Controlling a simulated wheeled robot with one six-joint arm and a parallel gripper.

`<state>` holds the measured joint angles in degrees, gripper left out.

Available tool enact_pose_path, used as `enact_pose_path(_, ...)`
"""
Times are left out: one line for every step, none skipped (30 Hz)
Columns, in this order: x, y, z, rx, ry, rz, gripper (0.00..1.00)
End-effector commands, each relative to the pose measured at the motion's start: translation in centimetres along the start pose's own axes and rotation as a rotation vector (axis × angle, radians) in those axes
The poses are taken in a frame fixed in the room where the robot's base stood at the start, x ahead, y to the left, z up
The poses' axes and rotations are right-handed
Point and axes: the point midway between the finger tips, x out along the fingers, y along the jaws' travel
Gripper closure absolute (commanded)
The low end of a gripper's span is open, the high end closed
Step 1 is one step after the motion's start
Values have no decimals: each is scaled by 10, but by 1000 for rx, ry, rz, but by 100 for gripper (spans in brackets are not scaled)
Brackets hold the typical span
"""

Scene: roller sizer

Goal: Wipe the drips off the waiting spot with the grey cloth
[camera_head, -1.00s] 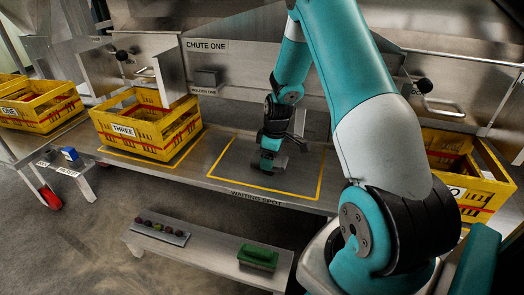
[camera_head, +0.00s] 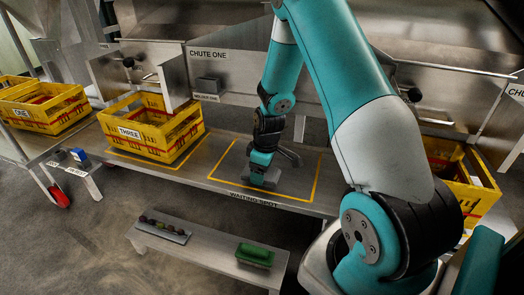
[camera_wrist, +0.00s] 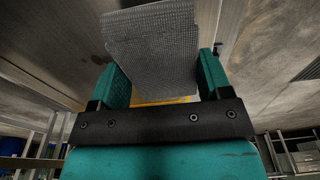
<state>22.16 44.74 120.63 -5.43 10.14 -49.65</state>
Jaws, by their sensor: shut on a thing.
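The waiting spot (camera_head: 300,184) is a bare metal area of the bench inside a yellow outline, with its label on the front edge. My gripper (camera_head: 262,177) is low over the front middle of this area. In the wrist view, the teal fingers of my gripper (camera_wrist: 165,76) are shut on the grey cloth (camera_wrist: 152,42), a folded, woven pad. The cloth also shows as a small grey patch below the gripper in the head view (camera_head: 268,183). Dark marks (camera_wrist: 97,58) show on the metal left of the cloth; I cannot tell if they are drips.
Yellow crate THREE (camera_head: 128,132) stands left of the spot, and crate ONE (camera_head: 22,113) farther left. Another yellow crate (camera_head: 478,195) is at the right, partly behind my arm.

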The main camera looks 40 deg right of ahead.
Motion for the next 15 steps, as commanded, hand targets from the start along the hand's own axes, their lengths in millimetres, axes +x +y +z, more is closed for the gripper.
enact_pose_path(-8,-2,-3,-5,0,-2,48)
enact_pose_path(-11,-3,-4,-6,-1,-2,48)
enact_pose_path(-14,-3,-5,-8,-1,-3,48)
enact_pose_path(-17,-4,-6,-9,-1,-3,48)
enact_pose_path(-20,-4,-7,-10,-1,-3,48)
enact_pose_path(-23,-4,-8,-11,0,-3,48)
enact_pose_path(-26,-5,-8,-12,0,-3,48)
enact_pose_path(-29,-5,-9,-12,0,-3,48)
enact_pose_path(-32,-5,-10,-13,0,-3,48)
enact_pose_path(-35,-5,-10,-13,0,-3,48)
enact_pose_path(-38,-5,-11,-14,0,-3,48)
enact_pose_path(-41,-6,-11,-14,0,-3,48)
enact_pose_path(-44,-6,-12,-15,0,-3,48)
enact_pose_path(-46,-6,-13,-15,0,-3,48)
enact_pose_path(-50,-6,-13,-16,0,-3,48)
